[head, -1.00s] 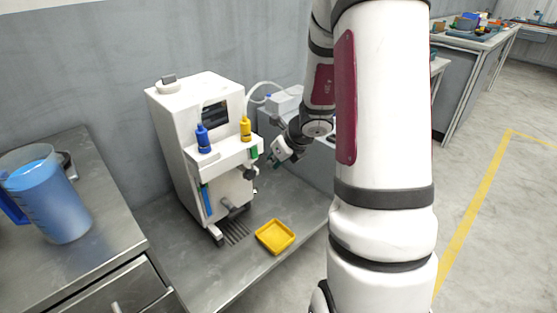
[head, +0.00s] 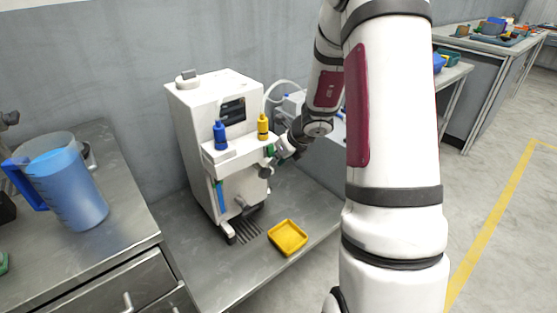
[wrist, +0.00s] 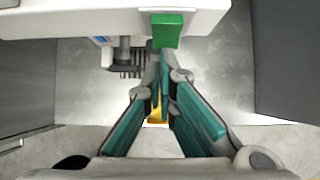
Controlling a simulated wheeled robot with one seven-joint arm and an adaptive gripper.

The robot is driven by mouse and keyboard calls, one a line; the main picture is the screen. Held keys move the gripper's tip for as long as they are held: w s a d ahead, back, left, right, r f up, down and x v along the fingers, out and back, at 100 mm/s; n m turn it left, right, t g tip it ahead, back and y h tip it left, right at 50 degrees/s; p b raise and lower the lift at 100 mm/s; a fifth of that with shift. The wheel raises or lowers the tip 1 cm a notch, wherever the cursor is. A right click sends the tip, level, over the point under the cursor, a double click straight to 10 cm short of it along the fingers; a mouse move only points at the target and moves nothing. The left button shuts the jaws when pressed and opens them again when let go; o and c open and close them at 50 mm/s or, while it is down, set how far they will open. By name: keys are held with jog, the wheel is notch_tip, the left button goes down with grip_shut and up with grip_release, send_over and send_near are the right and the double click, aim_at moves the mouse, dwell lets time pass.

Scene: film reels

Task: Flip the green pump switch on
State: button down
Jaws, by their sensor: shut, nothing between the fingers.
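A white machine (head: 243,175) stands on the metal bench against the wall. A green switch (head: 270,150) is on its right side in the head view, partly hidden by my gripper there. The switch (wrist: 166,30) is a green block on the machine's white edge, at the top centre of the wrist view. My gripper (wrist: 160,85) is shut and empty, its teal-padded fingers meeting just below the switch in that picture. In the head view my gripper (head: 275,163) is beside the machine's right side. I cannot tell whether it touches the switch.
Blue (head: 220,136) and yellow (head: 263,127) bottles stand on the machine's ledge. A yellow tray (head: 289,237) lies on the bench in front. A blue jug (head: 72,190) stands on the left counter. A grey wall (wrist: 282,55) borders the wrist view's right.

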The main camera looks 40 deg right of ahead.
jog(key=shift+w+f+t+b, duration=0.25)
jog(key=shift+f+t+b, duration=0.05)
jog(key=shift+b, duration=1.3)
jog(key=shift+r+p, duration=0.3)
jog(key=shift+r+p, duration=0.6)
jog(key=shift+r, duration=0.05)
jog(key=shift+s, duration=0.1)
